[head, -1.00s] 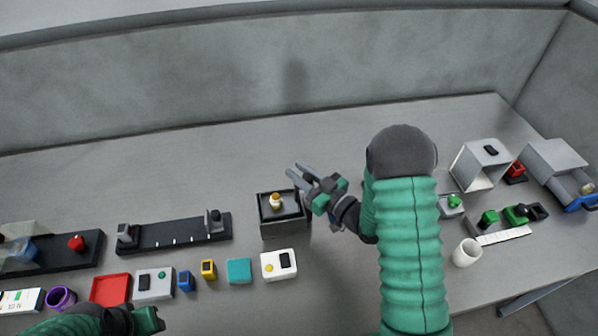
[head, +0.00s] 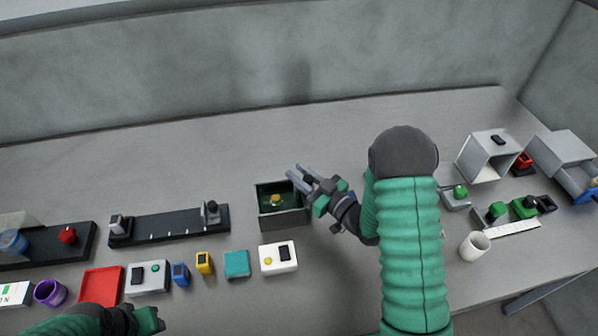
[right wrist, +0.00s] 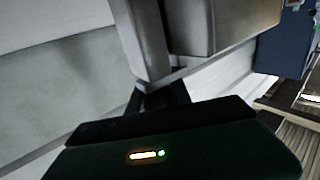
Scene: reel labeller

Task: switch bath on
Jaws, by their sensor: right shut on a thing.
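A grey open-topped box (head: 284,221), which may be the bath, stands mid-table with a dark green inside. A small yellow piece (head: 275,200) sits inside it. My right gripper (head: 298,174) is at the box's back right edge. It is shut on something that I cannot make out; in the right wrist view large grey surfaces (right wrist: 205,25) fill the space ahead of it. A white box (head: 278,259) with a black rocker and a yellow-green button lies just in front of the grey box, apart from the gripper. My left gripper (head: 150,318) is low at the left, its jaws unclear.
A dark rail (head: 165,228) lies left of the box. A teal block (head: 236,264), a yellow block (head: 204,262), a grey switch box (head: 148,277) and a red tray (head: 100,287) line the front. A white cup (head: 474,246) stands right. The table behind is clear.

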